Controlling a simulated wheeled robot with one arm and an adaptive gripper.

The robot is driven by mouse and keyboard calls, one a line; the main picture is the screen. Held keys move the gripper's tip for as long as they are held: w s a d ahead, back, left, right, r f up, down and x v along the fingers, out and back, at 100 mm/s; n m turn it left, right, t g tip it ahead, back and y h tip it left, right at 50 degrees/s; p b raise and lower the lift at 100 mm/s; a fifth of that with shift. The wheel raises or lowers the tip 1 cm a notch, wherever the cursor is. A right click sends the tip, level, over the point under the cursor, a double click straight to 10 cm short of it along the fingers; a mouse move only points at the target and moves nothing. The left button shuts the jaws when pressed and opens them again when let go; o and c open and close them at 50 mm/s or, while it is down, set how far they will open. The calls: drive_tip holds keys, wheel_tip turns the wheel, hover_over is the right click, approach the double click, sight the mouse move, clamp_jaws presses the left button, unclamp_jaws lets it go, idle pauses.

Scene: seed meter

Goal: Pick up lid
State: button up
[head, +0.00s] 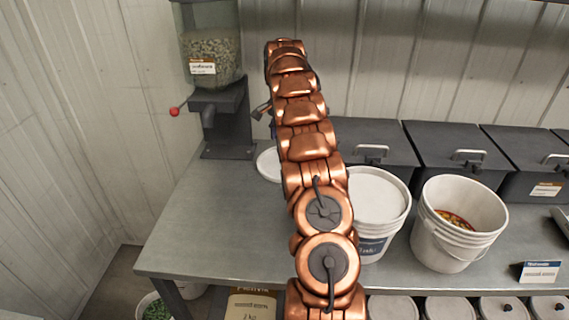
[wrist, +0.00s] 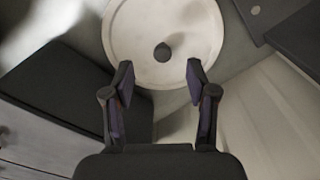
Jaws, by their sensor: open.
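The lid (wrist: 130,35) is a round white disc with a dark round knob (wrist: 162,53) at its middle, at the top of the wrist view. In the head view a white round edge, apparently the lid (head: 267,164), lies flat on the grey bench, partly hidden by my copper arm. My gripper (wrist: 160,73) is open and empty. Its two dark fingers point toward the lid, one on each side of the knob in the picture. The gap in height between fingertips and knob cannot be told. In the head view my gripper is mostly hidden behind the arm.
A seed dispenser (head: 211,60) with a red-ended lever (head: 174,112) stands at the back left. A white bucket (head: 373,245) and an open bucket (head: 445,250) stand right of my arm. Dark bins (head: 455,160) line the back. The bench's left front (head: 205,225) is clear.

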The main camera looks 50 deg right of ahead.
drive_tip(key=shift+s+d+f, duration=0.1)
drive_tip(key=shift+d+f, duration=0.45)
drive_tip(key=shift+d, duration=0.3)
drive_tip(key=shift+f+p, duration=1.45)
drive_tip(key=shift+f, duration=2.35)
clamp_jaws()
